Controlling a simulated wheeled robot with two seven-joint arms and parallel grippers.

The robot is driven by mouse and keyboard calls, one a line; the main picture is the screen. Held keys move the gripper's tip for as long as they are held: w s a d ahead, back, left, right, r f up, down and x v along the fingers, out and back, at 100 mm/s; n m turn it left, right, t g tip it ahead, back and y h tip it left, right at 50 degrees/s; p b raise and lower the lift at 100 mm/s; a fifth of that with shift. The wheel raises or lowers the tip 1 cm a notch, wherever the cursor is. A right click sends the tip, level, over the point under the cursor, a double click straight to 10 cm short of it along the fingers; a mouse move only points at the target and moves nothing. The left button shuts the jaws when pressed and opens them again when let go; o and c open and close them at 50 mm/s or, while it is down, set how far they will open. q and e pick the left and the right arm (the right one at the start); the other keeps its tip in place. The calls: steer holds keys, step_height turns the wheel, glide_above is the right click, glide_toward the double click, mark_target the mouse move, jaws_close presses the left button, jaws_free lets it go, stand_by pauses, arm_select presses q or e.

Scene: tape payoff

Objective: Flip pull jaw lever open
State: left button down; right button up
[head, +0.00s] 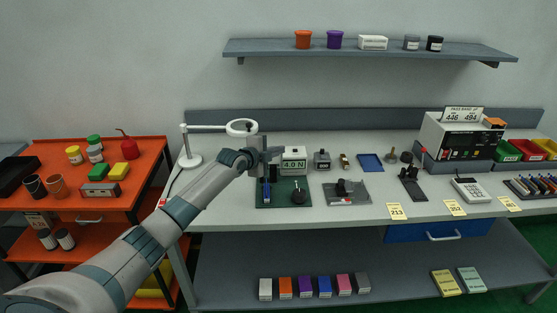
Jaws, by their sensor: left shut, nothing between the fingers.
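My left gripper (273,153) is at the end of my grey arm, which comes in from the lower left. It is shut and empty, just left of the small display box (294,158) reading "4.0 N". It is above the back of a dark green base plate (276,204) on the bench. On that plate are an upright post with a blue part (266,191) and a black round piece with a stem (298,196). I cannot make out the jaw lever; it is too small or hidden by my gripper. My right gripper is not in view.
A magnifier lamp (192,160) stands at the left of the bench (330,216). A grey plate with a black fixture (346,191) lies to the right of the green plate. An orange cart (125,197) stands at left, and a shelf (460,48) hangs above.

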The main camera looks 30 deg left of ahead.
arm_select(q)
steer(key=w+a+g+b, duration=0.1)
steer(key=b, duration=0.1)
steer(key=w+a+n+g+b, duration=0.1)
steer(key=w+b, duration=0.1)
steer(key=shift+r+h, duration=0.4)
steer(key=shift+w, duration=0.1)
stand_by(0.3)
